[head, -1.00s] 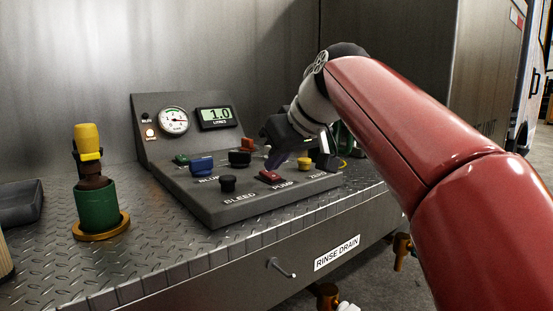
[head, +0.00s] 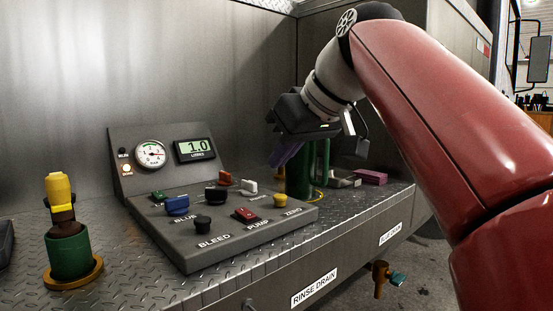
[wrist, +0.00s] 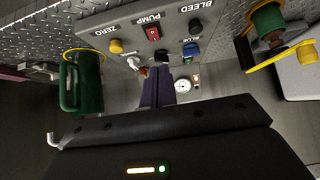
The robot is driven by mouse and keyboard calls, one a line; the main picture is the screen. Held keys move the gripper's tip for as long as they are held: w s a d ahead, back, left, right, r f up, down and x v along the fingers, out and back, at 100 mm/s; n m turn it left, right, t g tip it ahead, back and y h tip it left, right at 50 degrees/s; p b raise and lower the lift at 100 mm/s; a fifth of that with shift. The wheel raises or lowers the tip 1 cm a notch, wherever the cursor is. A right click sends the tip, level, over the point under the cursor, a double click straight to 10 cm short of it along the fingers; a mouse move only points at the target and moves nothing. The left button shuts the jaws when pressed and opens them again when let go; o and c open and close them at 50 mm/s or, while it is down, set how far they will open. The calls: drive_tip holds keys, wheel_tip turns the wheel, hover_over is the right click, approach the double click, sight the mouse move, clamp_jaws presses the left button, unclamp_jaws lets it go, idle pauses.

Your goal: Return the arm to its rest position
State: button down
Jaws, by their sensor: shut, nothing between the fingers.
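My gripper (head: 288,153) hangs in the air above the back right of the grey control panel (head: 190,252), its purple fingers pointing down and left. It is shut with nothing in it and touches none of the controls. In the wrist view the closed purple fingers (wrist: 157,92) show in the middle, with the panel beyond them upside down. My red arm reaches in from the right and bends down at the wrist.
The panel carries several knobs and switches, a round gauge (head: 150,155) and a display (head: 195,149) reading 1.0. A green jug (wrist: 83,82) stands right of the panel, partly behind my gripper in the head view. A green-and-yellow fitting (head: 68,255) stands at left.

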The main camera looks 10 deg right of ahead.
drive_tip(key=s+d+f+m+h, duration=0.1)
drive_tip(key=s+f, duration=0.4)
drive_tip(key=f, duration=0.7)
drive_tip(key=s+d+f+m+g+h, duration=0.1)
drive_tip(key=s+f, duration=0.5)
drive_tip(key=f, duration=0.6)
drive_tip(key=s+d+f+m+h, duration=0.3)
drive_tip(key=s+d+f+m, duration=0.1)
drive_tip(key=f, duration=0.7)
drive_tip(key=shift+s+d+f+m+g, duration=0.3)
drive_tip(key=shift+s+d+f+m, duration=0.15)
drive_tip(key=shift+s, duration=0.3)
drive_tip(key=shift+r, duration=0.1)
